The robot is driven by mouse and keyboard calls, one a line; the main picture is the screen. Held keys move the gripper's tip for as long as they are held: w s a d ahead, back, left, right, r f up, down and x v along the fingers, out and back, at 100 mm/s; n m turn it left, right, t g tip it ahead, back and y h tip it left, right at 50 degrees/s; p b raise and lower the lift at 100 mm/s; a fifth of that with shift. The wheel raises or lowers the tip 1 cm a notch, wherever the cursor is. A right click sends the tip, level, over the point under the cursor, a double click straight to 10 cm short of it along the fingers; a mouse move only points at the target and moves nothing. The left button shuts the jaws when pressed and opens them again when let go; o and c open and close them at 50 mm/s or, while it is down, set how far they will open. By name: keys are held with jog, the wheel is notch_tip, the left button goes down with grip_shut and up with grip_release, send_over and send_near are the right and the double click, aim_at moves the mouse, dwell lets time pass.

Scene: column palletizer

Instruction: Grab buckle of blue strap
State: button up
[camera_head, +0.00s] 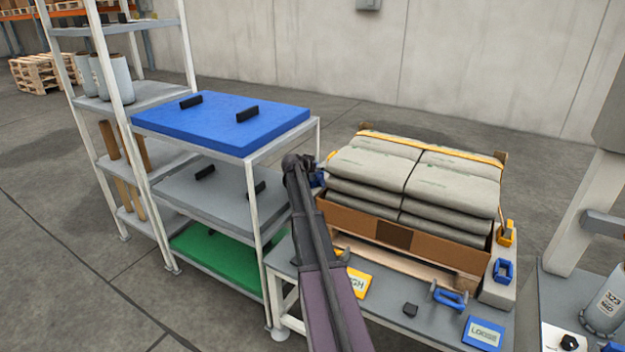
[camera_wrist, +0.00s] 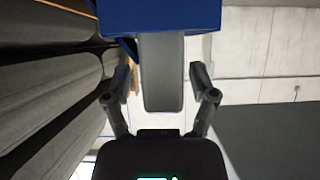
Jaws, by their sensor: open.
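A blue block-like piece (camera_wrist: 160,16), which looks like the blue strap's buckle, fills the top middle of the wrist view. A grey tab (camera_wrist: 162,75) reaches from it down between my fingers. My gripper (camera_wrist: 163,82) is open, with one finger on each side of the tab and a visible gap to both. In the head view my gripper (camera_head: 303,166) is at the left end of the sack stack, with a bit of dark blue (camera_head: 318,179) beside it. My arm hides most of that spot. Whether the blue strap runs over the sacks cannot be told.
Grey sacks (camera_head: 415,180) lie in a brown crate, with an orange strap (camera_head: 430,147) across the far side. An orange buckle (camera_head: 506,234) and a blue buckle-like piece (camera_head: 503,271) are at the right. A shelf with a blue top (camera_head: 222,122) stands close on the left.

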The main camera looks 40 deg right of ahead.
jog(key=shift+w+d+f, duration=0.1)
jog(key=shift+d+f, duration=0.05)
jog(key=shift+d, duration=0.05)
dwell(0.4)
grip_shut()
